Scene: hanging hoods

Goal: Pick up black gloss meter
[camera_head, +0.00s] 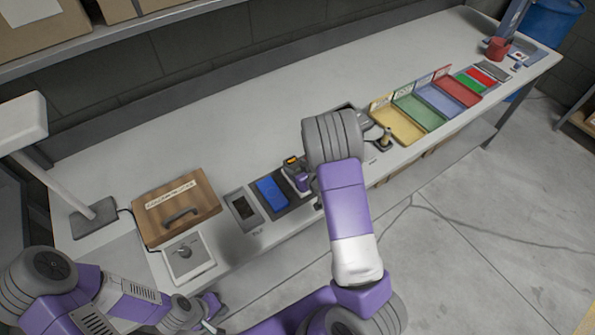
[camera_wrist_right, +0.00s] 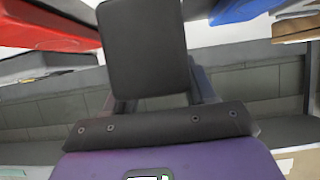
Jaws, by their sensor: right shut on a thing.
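A black block with rounded corners, the black gloss meter (camera_wrist_right: 145,48), fills the middle of the right wrist view between my gripper's fingers. My right gripper (camera_head: 301,180) is shut on it. In the head view this gripper is above the bench's front edge, just right of the blue pad, partly covered by my right arm. A small dark part with an orange patch shows beside it; I cannot tell whether that is the meter. My left gripper (camera_head: 212,312) is low at the left, in front of the bench, and its finger opening is unclear.
The bench (camera_head: 240,120) holds a wooden case (camera_head: 178,204), a white square device (camera_head: 188,257), a grey device (camera_head: 243,210), a blue pad (camera_head: 271,192) and a lamp (camera_head: 92,217). Coloured trays (camera_head: 398,124) stand to the right. The bench's back strip is clear.

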